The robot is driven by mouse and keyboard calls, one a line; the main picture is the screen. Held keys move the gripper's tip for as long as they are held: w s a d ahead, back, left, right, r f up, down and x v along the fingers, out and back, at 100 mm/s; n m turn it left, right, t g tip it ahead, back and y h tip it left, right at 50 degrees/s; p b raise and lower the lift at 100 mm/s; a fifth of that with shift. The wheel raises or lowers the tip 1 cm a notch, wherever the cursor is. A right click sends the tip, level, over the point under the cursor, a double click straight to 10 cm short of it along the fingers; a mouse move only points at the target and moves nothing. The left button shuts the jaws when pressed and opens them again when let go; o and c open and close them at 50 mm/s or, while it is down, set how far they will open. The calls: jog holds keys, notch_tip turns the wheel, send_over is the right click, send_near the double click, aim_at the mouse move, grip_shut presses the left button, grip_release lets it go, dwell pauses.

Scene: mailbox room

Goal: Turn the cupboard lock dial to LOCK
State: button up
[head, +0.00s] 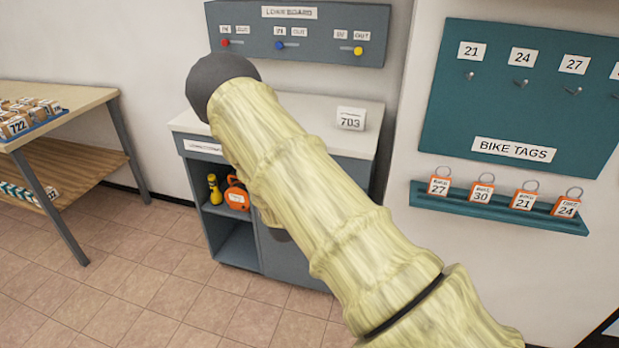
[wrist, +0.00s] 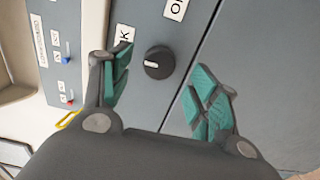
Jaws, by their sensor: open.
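In the wrist view the cupboard lock dial (wrist: 159,62) is a round black knob with a short white mark, set on a grey panel. The mark sits on the dial's left side. A white label ending in K (wrist: 124,34) is up and left of the dial, partly behind a finger. Another label starting with O (wrist: 176,9) is cut off at the top edge. My gripper (wrist: 163,66) is open, with one teal-padded finger on each side of the dial; contact cannot be told. In the head view my arm hides the dial and gripper at the grey cupboard (head: 286,262).
The cupboard's open shelves (head: 236,245) hold an orange item (head: 236,193) and a yellow item (head: 214,190). A 703 sign (head: 351,119) stands on top. The loan board (head: 300,33) hangs above; a teal tag shelf (head: 480,209) is at right. A wooden table (head: 75,98) stands left.

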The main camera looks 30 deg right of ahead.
jog(key=v, duration=0.8)
jog(key=shift+s+a+f, duration=0.1)
jog(key=s+a+f+m+g+y, duration=0.2)
jog(key=s+a+f+y, duration=0.15)
jog(key=s+f, duration=0.6)
jog(key=s+a+f+m+g+y, duration=0.1)
jog(key=s+a+f+g+y, duration=0.25)
jog(key=s+f, duration=0.55)
jog(key=s+a+f+m+g+y, duration=0.2)
jog(key=s+a, duration=0.2)
jog(key=s, duration=0.4)
jog(key=s+a+f+m+g+y+p, duration=0.1)
jog(key=s+a, duration=0.3)
jog(key=s, duration=0.5)
jog(key=s+a+f+m+g+y, duration=0.2)
jog(key=s+a+g+y, duration=0.1)
jog(key=s, duration=0.6)
jog(key=shift+s+a+f+m+y, duration=0.3)
jog(key=shift+a+f, duration=0.1)
jog(key=shift+a, duration=0.5)
